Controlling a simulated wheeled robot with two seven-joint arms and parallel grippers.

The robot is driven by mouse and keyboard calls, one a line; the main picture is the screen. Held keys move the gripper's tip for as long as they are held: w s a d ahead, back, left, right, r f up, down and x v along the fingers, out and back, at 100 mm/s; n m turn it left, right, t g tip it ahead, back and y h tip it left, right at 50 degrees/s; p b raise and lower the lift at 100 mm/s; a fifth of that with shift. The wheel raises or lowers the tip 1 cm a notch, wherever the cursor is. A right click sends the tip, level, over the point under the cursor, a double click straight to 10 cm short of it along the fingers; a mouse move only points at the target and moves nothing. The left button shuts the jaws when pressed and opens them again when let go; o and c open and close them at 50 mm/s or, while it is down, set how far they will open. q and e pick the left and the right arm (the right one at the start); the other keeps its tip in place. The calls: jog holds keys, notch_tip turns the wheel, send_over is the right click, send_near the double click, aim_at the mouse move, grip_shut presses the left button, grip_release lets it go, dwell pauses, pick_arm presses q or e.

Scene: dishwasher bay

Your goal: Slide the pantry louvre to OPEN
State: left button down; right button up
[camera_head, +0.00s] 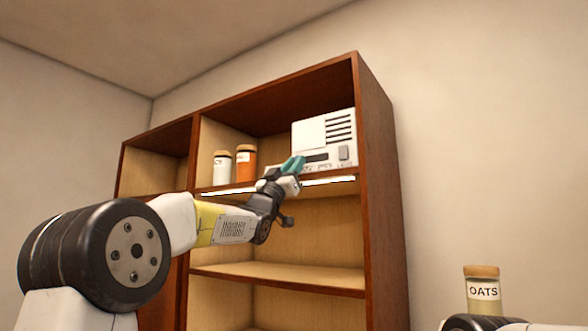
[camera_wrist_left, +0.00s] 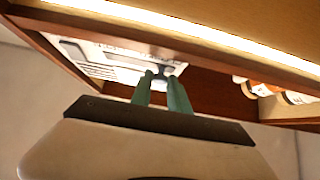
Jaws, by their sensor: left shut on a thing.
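The pantry louvre is a white box (camera_head: 309,133) with dark slats at its upper right, on the upper shelf of a brown cabinet. A dark horizontal slot (camera_head: 318,157) runs along its lower front, with small printing below that I cannot read fully. My left gripper (camera_head: 295,164) has teal fingers at the left end of this slot. In the left wrist view, its fingers (camera_wrist_left: 161,82) are shut on a small slider knob (camera_wrist_left: 161,73) on the white unit (camera_wrist_left: 110,60). The fingers hide most of the knob in the head view. My right gripper is not in view.
Two jars, one white-labelled (camera_head: 222,168) and one orange (camera_head: 245,166), stand left of the gripper. A lit strip (camera_head: 330,181) runs along the shelf edge below it. A rocker switch (camera_head: 344,153) sits right of the slot. An OATS jar (camera_head: 483,291) is at lower right.

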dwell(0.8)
pick_arm(q)
send_near(323, 150)
jog(key=x, duration=0.4)
jog(key=shift+w+d+r, duration=0.15)
jog(key=shift+d, duration=0.1)
jog(key=c, duration=1.3)
grip_release()
jog(key=shift+a, duration=0.15)
jog(key=v, duration=0.7)
jog(key=shift+s+f, duration=0.25)
jog(key=shift+f, duration=0.05)
